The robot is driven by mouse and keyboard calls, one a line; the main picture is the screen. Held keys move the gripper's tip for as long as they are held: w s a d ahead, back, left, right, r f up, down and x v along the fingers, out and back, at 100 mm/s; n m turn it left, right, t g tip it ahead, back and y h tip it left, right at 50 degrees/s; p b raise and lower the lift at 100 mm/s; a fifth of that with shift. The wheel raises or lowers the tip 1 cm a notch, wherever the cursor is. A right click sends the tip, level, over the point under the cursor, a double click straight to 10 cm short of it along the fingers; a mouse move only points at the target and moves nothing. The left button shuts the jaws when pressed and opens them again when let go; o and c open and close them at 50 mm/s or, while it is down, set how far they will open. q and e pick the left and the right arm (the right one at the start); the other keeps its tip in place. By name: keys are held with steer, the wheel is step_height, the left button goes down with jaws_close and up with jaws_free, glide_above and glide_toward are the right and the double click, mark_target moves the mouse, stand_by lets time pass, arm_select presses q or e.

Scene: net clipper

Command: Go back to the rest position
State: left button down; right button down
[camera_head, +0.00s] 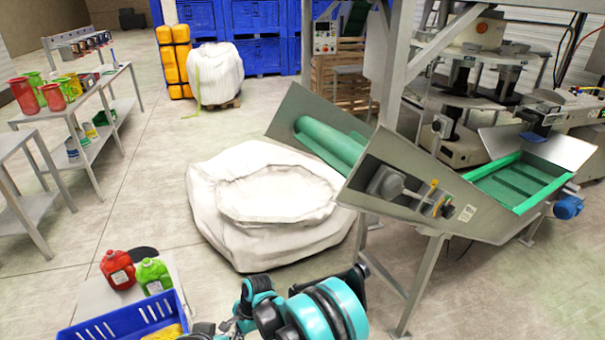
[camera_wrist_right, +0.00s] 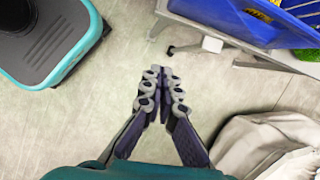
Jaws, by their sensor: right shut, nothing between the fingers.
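My right gripper (camera_wrist_right: 164,82) shows in the right wrist view with its fingers together and nothing between them, above bare floor. In the head view my teal right arm comes in at the bottom, between the blue crate and the large white bag; I cannot make out its fingertips there. My left gripper is in neither view.
A blue crate (camera_head: 112,326) sits on a low stand at bottom left, with a red jug (camera_head: 118,268) and a green jug (camera_head: 153,276) behind it. A white bag (camera_head: 225,232) lies mid-floor. A conveyor machine (camera_head: 420,190) stands right. Floor between the left tables and bag is clear.

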steer(key=d+r+n+t, duration=0.4)
steer(key=d+r+n, duration=0.1)
steer(key=d+r, duration=1.6)
steer(key=s+d+r+n+t+h, duration=0.2)
steer(key=s+d+r+n, duration=0.1)
steer(key=s+d, duration=0.4)
steer(key=s+d+r+n+t+h, duration=0.1)
steer(key=s+d+r+n+t, duration=0.1)
steer(key=s+d, duration=0.4)
steer(key=d+r, duration=0.1)
steer(key=d, duration=0.4)
steer(key=shift+s+r+n+t+h, duration=0.2)
steer(key=shift+s+n+t+h, duration=0.1)
steer(key=shift+s+n+h, duration=0.1)
